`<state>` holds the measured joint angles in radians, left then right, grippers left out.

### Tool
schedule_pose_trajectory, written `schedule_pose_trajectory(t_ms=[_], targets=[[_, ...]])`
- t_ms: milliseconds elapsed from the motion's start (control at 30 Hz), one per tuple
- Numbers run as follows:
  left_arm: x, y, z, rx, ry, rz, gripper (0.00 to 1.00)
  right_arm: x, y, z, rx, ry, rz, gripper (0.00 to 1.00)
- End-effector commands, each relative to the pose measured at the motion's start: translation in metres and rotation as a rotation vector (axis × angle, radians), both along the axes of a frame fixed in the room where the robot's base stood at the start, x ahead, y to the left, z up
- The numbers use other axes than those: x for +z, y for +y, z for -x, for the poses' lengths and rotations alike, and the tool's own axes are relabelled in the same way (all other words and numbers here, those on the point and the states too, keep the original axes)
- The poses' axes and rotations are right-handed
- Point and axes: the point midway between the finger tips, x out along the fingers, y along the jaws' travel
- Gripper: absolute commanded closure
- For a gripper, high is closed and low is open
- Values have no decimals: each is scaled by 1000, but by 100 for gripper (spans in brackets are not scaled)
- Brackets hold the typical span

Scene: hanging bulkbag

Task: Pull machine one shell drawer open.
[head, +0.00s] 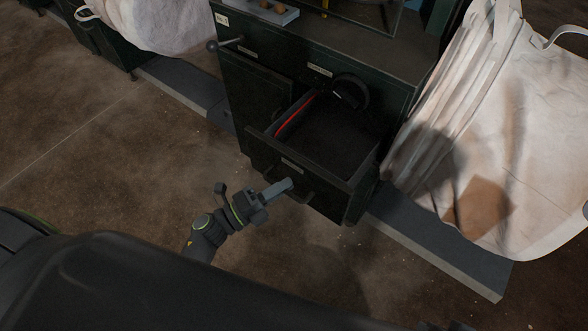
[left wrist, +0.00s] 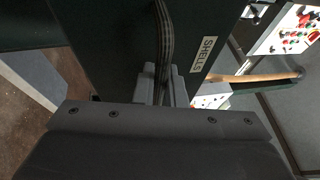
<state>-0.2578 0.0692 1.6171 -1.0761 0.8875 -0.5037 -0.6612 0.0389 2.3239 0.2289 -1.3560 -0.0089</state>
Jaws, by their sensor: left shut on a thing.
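The dark green machine (head: 395,40) has a drawer (head: 325,140) that stands out from its front, so its dark inside shows. A small label sits on the drawer front. In the left wrist view the label (left wrist: 204,54) reads "SHELLS". The dark drawer handle (left wrist: 164,35) runs down between the fingers of my left gripper (left wrist: 160,88). In the head view my left gripper (head: 287,186) is at the handle on the drawer front and shut on it. My right gripper is not in view.
A red strip (head: 295,116) shows along the drawer's left inside. A closed compartment (head: 255,85) is to the left of the drawer. Pale bulk bags hang at right (head: 500,130) and upper left (head: 165,22). A grey plinth (head: 440,245) lies at right. The floor in front is clear.

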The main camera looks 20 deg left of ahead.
Motion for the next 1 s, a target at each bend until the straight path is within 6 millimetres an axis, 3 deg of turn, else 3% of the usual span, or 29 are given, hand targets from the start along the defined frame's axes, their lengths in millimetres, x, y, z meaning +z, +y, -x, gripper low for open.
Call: schedule_pose_trajectory(t_ms=[200,500,733,1000], targets=[[-1,21,60,0,7,-3,100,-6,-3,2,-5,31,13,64],[-1,43,120,-1,4,-3,100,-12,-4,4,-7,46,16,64],[-1,52,145,-1,3,-1,100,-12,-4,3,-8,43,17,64],[0,55,153,-1,0,-2,100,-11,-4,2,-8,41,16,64]])
